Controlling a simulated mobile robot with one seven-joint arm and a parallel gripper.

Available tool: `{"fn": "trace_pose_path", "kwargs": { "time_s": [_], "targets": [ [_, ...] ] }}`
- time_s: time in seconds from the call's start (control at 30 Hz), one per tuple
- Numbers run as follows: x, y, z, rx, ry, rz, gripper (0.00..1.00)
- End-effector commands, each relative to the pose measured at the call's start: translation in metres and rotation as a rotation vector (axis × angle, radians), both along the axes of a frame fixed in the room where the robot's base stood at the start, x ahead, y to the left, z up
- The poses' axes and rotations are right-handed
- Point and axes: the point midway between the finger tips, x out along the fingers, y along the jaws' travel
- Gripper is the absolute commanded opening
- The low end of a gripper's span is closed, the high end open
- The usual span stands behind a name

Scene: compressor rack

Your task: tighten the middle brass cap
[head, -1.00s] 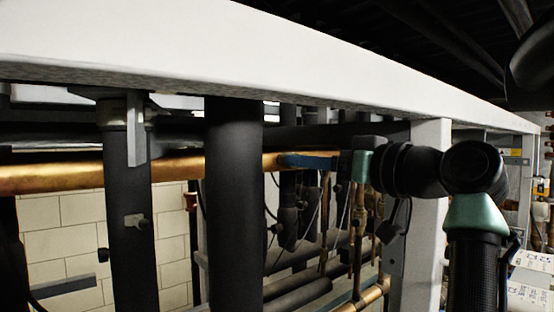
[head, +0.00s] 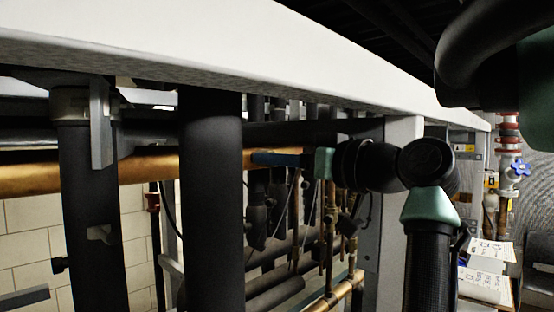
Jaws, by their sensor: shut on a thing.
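My arm reaches in from the lower right under the white beam. My gripper (head: 304,158) is small and dark at the arm's end, pointing left. It appears shut on a long blue thing, likely a tool (head: 274,158), which sticks out to the left; its far end lies in front of, or beside, a big copper pipe. Thin upright brass pipes (head: 329,222) with fittings stand behind and below the gripper. The middle brass cap cannot be made out among them. The fingers are too small to see clearly.
A thick white beam (head: 200,50) crosses above my arm. A broad black pipe (head: 210,200) stands left of the gripper, and a pale post (head: 395,220) stands behind my arm. At right are a red and white valve with a blue handle (head: 521,168) and papers (head: 484,285).

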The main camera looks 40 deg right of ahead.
Motion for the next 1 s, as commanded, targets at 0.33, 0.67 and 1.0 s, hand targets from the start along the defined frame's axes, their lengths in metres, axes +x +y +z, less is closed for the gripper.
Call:
{"fn": "trace_pose_path", "kwargs": {
  "time_s": [0.33,0.67,1.0],
  "targets": [
    [-0.0001,0.0000,0.0000,0.064,0.003,0.001,0.00],
    [-0.0001,-0.0002,0.0007,0.135,0.009,-0.001,0.00],
    [-0.0001,-0.0001,0.0006,0.134,0.010,0.000,0.66]
  ]
}}
